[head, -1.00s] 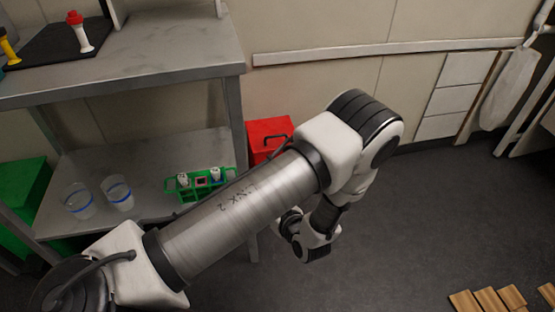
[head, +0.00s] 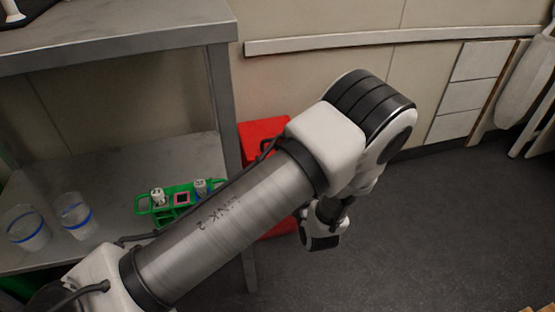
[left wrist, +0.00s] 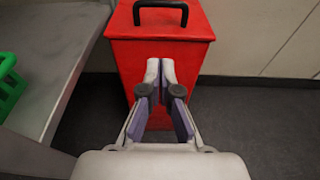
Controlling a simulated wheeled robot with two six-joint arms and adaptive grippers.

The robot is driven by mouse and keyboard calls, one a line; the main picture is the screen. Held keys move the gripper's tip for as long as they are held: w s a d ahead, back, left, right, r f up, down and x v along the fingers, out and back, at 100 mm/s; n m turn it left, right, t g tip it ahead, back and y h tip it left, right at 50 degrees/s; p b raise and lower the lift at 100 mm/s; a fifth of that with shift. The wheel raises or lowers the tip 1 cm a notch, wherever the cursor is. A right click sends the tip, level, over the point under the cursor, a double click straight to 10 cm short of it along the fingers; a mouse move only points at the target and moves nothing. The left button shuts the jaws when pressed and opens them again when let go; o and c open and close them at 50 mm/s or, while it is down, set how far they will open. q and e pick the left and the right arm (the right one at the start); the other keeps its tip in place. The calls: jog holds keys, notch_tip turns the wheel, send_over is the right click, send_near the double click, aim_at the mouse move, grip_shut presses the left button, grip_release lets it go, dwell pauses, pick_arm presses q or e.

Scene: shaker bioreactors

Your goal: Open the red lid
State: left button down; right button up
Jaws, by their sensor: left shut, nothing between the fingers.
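A red box with a red lid (left wrist: 180,22) stands on the floor beside the metal shelf. The lid looks closed, with a black handle (left wrist: 160,6) on top. In the head view the red box (head: 260,132) is partly hidden behind my left arm. My left gripper (left wrist: 160,66) is shut and empty in the left wrist view, in front of the box's front face and below the lid handle. I cannot tell whether the fingertips touch the box. In the head view my left gripper's fingers are hidden by the arm. My right gripper is not in view.
The metal shelf (head: 100,55) stands left of the box. Its lower level holds a green rack (head: 153,204) with small vials and two clear cups (head: 75,215). A wall is behind the box. Dark floor (head: 430,220) on the right is clear.

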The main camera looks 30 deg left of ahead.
pick_arm(q)
jog(key=w+a+r+b, duration=0.2)
jog(key=w+a+b, duration=0.2)
jog(key=w+a, duration=0.2)
jog(key=shift+w+a, duration=0.4)
jog(key=shift+a, duration=0.4)
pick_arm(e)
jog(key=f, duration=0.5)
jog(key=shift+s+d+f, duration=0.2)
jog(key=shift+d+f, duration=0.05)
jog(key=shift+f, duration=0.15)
pick_arm(q)
jog(key=shift+r, duration=0.1)
